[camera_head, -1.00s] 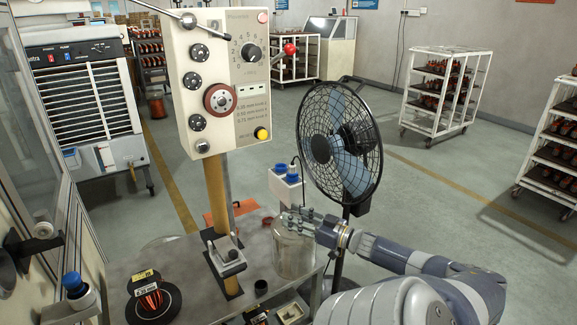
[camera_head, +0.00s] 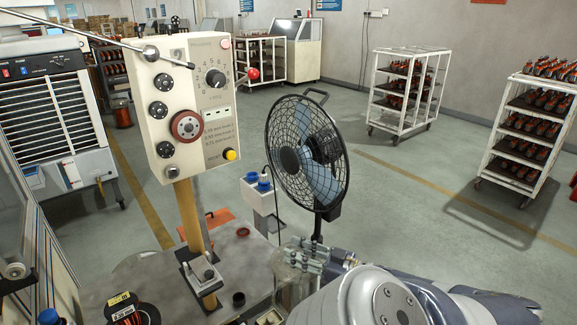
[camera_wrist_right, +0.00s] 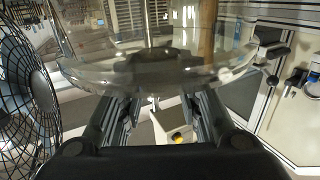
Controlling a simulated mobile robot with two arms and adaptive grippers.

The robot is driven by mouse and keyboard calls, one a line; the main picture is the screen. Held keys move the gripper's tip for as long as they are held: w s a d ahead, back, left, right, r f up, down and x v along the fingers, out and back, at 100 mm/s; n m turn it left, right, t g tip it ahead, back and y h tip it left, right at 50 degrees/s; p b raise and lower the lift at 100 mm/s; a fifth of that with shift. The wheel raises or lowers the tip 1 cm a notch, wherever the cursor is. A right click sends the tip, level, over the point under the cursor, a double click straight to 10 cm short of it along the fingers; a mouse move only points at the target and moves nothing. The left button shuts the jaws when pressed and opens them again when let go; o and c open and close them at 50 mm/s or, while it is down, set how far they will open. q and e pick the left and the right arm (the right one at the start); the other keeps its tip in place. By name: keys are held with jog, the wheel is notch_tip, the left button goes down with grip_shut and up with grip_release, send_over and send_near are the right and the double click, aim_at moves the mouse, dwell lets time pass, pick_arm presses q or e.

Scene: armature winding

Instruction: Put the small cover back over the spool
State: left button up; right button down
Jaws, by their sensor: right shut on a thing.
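The small cover (camera_head: 290,270) is a clear, see-through vessel at the right end of the workbench. My right gripper (camera_head: 301,254) is shut on it, with its fingers across the cover's upper part. In the right wrist view the clear cover (camera_wrist_right: 165,65) fills the top middle, its curved rim just beyond the fingers. I cannot tell whether the cover touches the bench. My left gripper is not in view.
The winding machine (camera_head: 185,105) stands on a yellow post between spool and cover, with a metal clamp (camera_head: 202,275) at its foot. A black fan (camera_head: 308,155) stands behind the cover. A small black cup (camera_head: 239,299) is on the bench. A blue-capped item (camera_head: 49,317) is beside the spool.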

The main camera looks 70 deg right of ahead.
jog(key=s+a+r, duration=0.1)
jog(key=s+a, duration=0.4)
jog(key=s, duration=0.2)
jog(key=w+a+r+b, duration=0.1)
jog(key=w+a+r, duration=0.1)
jog(key=w+a, duration=0.7)
jog(key=w+a+r+b, duration=0.15)
jog(key=w+a, duration=0.35)
jog(key=a, duration=0.8)
jog(key=w+a+r+b, duration=0.1)
jog(key=w+a+r, duration=0.1)
jog(key=w+a, duration=0.7)
jog(key=w+d+b, duration=0.2)
jog(key=w+d, duration=0.2)
jog(key=w, duration=0.6)
jog(key=w+d+b, duration=0.1)
jog(key=w+d, duration=0.2)
jog(key=w, duration=0.6)
jog(key=w+d+b, duration=0.2)
jog(key=w+d, duration=0.2)
jog(key=w, duration=0.6)
notch_tip(320, 180, down, 10)
jog(key=b, duration=0.5)
jog(key=shift+w+r+b, duration=0.15)
jog(key=shift+r+b, duration=0.05)
jog(key=shift+b, duration=0.1)
jog(key=shift+f, duration=0.15)
